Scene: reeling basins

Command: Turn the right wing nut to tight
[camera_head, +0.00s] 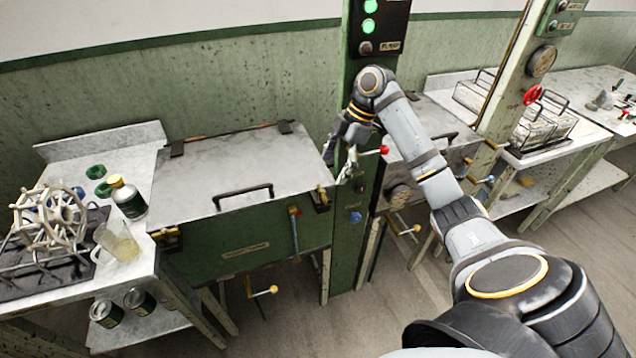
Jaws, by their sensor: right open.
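The closed basin (240,248) has a grey metal lid and a green front. A brass fitting that looks like the right wing nut (320,200) sits at the front right corner of the lid. How tight it is cannot be told at this size. A matching brass fitting, the left wing nut (167,238), is at the front left corner. My right gripper (338,168) is open and empty, pointing down just above and to the right of the right wing nut, apart from it. My left gripper is not in view.
A green post (345,240) with a red-knobbed lever (384,150) stands close by my right gripper. The lid handle (243,194) rises from the lid. A bottle (127,198), a beaker (117,242) and a wire reel (50,220) stand on the left table. The lid top is clear.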

